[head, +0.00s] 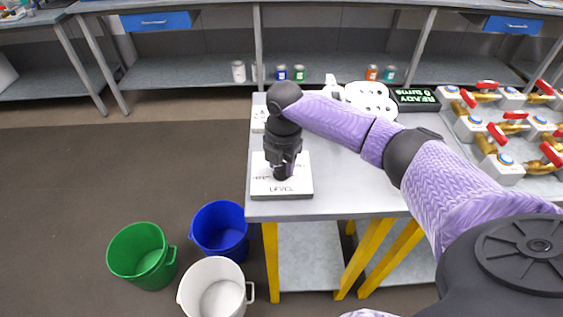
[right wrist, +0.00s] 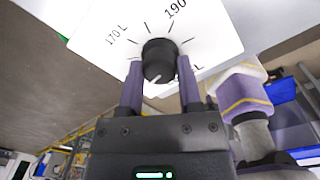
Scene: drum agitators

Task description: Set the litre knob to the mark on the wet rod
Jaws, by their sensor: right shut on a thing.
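The litre knob (right wrist: 158,55) is a round black knob on a white dial plate (right wrist: 95,30) in the right wrist view. Printed ticks and the labels "170 L" and "190" show around it. A pale pointer line shows on the knob's near side, toward the lower left. My right gripper (head: 283,171) is shut on the knob, one finger on each side. In the head view it points down onto the white plate (head: 296,189) marked "LEVEL", and it hides the knob. My left gripper is not in view. I cannot make out the wet rod or its mark.
The plate lies at the left front of a grey table (head: 330,180). A "READY" display (head: 415,98) and a white holed piece (head: 370,97) stand behind. Red-handled valves (head: 497,134) crowd the right. Green (head: 141,255), blue (head: 220,230) and white (head: 213,288) buckets stand on the floor.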

